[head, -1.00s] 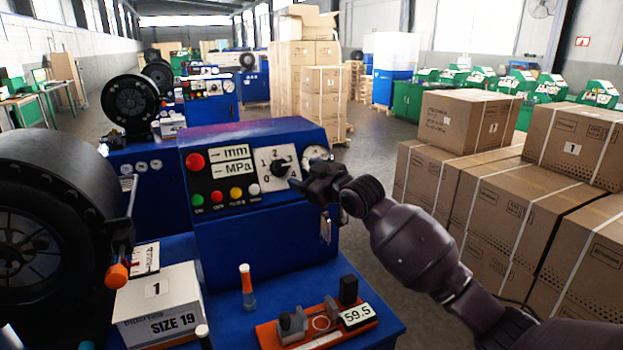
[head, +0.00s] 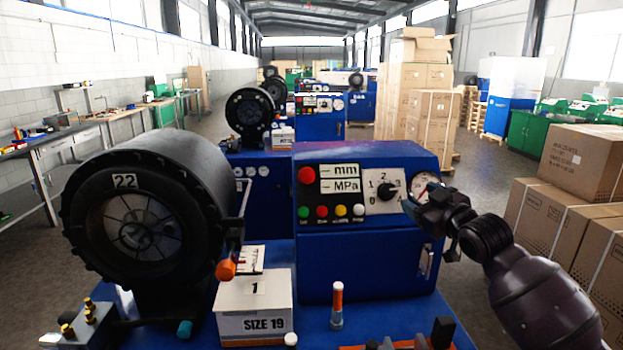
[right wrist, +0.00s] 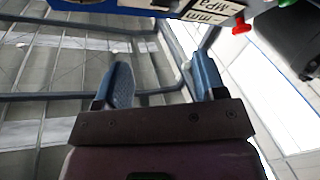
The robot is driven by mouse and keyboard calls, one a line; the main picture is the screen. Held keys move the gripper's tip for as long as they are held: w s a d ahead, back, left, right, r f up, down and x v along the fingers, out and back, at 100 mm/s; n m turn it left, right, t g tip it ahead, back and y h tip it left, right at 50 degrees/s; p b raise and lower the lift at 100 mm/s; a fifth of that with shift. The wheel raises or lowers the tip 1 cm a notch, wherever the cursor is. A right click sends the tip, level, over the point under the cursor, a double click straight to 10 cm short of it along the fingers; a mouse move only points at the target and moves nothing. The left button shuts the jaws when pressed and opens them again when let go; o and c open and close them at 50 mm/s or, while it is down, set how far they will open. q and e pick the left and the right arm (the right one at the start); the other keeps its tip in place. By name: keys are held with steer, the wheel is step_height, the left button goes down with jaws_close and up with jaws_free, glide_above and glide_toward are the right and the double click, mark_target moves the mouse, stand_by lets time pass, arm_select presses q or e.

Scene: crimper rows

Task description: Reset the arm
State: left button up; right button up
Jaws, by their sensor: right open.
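My right gripper (head: 411,208) is in front of the blue control box (head: 368,262), close to its rotary knob (head: 387,191) and round gauge (head: 426,186). I cannot tell from the head view whether it touches the panel. In the right wrist view its two blue-grey fingers (right wrist: 160,85) stand apart with nothing between them. The panel edge shows upside down at the top of that view, with a red button (right wrist: 242,27). My left gripper is not in view.
The black crimper head (head: 205,190) marked 22 stands at left. A SIZE 19 box (head: 254,325) and an orange-and-white marker-like piece (head: 337,305) are on the blue bench. Brown cartons (head: 540,212) stack at right. An aisle floor lies between bench and cartons.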

steer(key=s+f+m+h, duration=0.1)
steer(key=s+f, duration=0.4)
steer(key=f, duration=0.2)
steer(key=s+f+m+h, duration=0.1)
steer(key=s+f, duration=0.4)
steer(key=f, duration=0.3)
steer(key=s+f+m+g+h, duration=0.1)
steer(key=s+f+m, duration=0.1)
steer(key=s+f, duration=0.3)
steer(key=shift+s+a+f, duration=0.15)
steer(key=shift+a+f, duration=0.05)
steer(key=shift+f, duration=0.6)
steer(key=shift+s+a+f, duration=0.15)
steer(key=shift+f, duration=0.6)
steer(key=s+f+m+g+h, duration=0.1)
steer(key=s+f+g, duration=0.1)
steer(key=s+f, duration=0.6)
steer(key=s+d+f+m+g+h, duration=0.1)
steer(key=s+f+m+g, duration=0.1)
steer(key=s+f, duration=0.6)
steer(key=s, duration=0.5)
steer(key=shift+s+d+f+h, duration=0.15)
steer(key=shift+s+f+h, duration=0.2)
steer(key=shift+f+h, duration=0.05)
